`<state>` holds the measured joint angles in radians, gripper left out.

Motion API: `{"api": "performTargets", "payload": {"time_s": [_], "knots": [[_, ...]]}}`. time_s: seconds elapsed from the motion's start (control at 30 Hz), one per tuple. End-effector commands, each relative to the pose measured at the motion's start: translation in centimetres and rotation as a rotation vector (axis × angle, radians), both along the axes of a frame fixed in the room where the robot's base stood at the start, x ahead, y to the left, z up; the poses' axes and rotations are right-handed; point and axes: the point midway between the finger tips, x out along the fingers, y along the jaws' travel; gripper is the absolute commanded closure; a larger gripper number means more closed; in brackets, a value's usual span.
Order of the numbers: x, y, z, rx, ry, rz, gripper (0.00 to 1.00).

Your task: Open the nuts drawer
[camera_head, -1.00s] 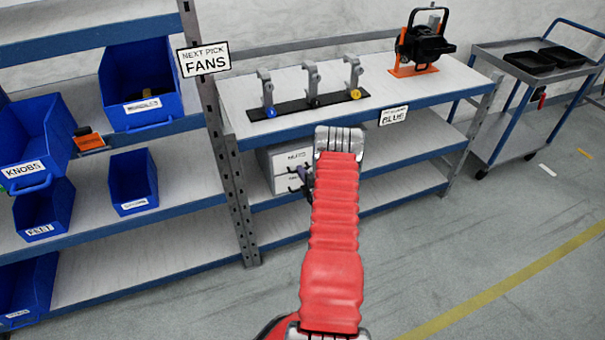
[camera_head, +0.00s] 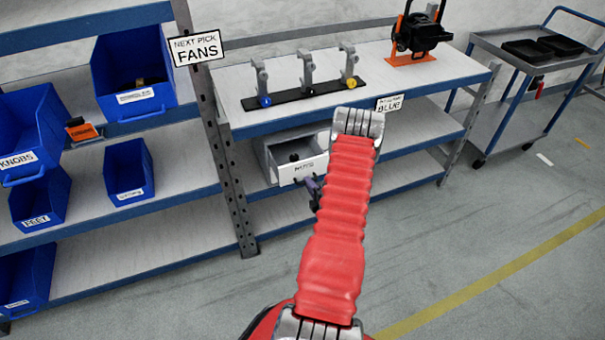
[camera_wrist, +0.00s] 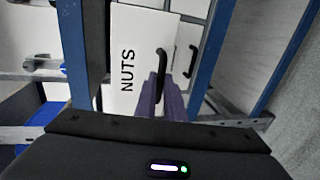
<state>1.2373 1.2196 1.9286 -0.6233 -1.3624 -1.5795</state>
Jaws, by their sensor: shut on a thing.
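The nuts drawer (camera_head: 301,168) is a pale grey drawer under the workbench top, pulled part way out, with dark contents showing inside. Its front, lettered NUTS, also shows in the wrist view (camera_wrist: 128,75), turned on its side, with a black handle (camera_wrist: 161,62). My gripper (camera_head: 312,187) is at the drawer front, shut on the handle. Its purple fingers also show in the wrist view (camera_wrist: 160,90), one on each side of the handle. My red arm hides the shelf to the right of the drawer.
A second dark handle (camera_wrist: 192,60) is beside the nuts drawer in the wrist view. A metal post (camera_head: 228,170) stands left of the drawer. Blue bins (camera_head: 128,170) fill the left shelves. The floor in front is clear.

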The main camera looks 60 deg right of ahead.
Motion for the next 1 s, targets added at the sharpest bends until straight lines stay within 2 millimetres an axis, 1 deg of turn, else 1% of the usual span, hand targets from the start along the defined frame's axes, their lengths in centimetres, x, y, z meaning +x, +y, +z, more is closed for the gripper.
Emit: {"api": "performTargets", "payload": {"time_s": [0.03,0.1,0.2,0.3,0.5,0.8,0.83,1.0], "knots": [[-1.3,0.8,-0.4,0.012,0.007,-0.006,1.0],[-2.5,1.6,-0.4,0.012,0.007,-0.007,1.0],[-3.9,2.6,-0.4,0.011,0.007,-0.007,1.0],[-4.8,3.3,-0.4,0.01,0.007,-0.005,1.0],[-5.6,3.9,-0.4,0.01,0.007,-0.004,1.0],[-5.6,3.9,-0.5,0.01,0.007,-0.004,1.0],[-5.6,3.9,-0.5,0.01,0.007,-0.004,0.9],[-5.6,3.8,-0.4,0.008,0.005,-0.004,0.78]]}}
